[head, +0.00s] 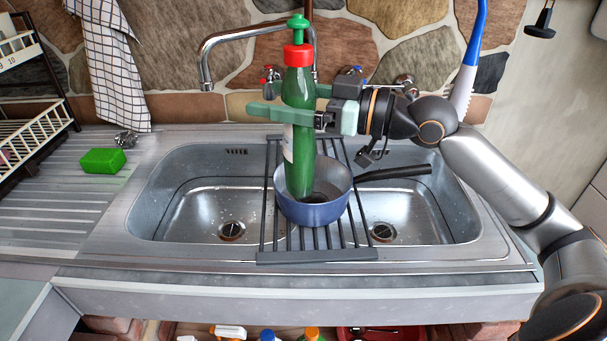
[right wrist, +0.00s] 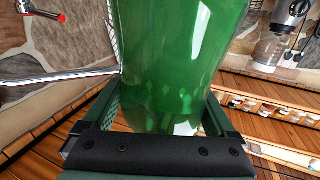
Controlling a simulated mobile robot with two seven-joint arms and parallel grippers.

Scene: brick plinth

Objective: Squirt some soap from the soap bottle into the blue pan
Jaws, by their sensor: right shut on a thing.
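The soap bottle (head: 302,160) is green with a red collar and a green pump top. It is nearly upright. My right gripper (head: 290,108) is shut around its upper body; the bottle also fills the middle of the right wrist view (right wrist: 180,65). The blue pan (head: 312,212) sits on a dark rack across the sink, its black handle pointing right. The bottle's lower end overlaps the pan's opening in the head view; I cannot tell whether it touches the pan. The bottle hides part of the pan's inside. My left gripper is not in view.
The rack (head: 318,256) spans the double sink (head: 190,205). The tap (head: 205,75) stands behind, left of the bottle. A green sponge (head: 102,161) lies on the left drainboard, with a dish rack (head: 40,128) beyond it. A checked towel (head: 112,75) hangs on the wall.

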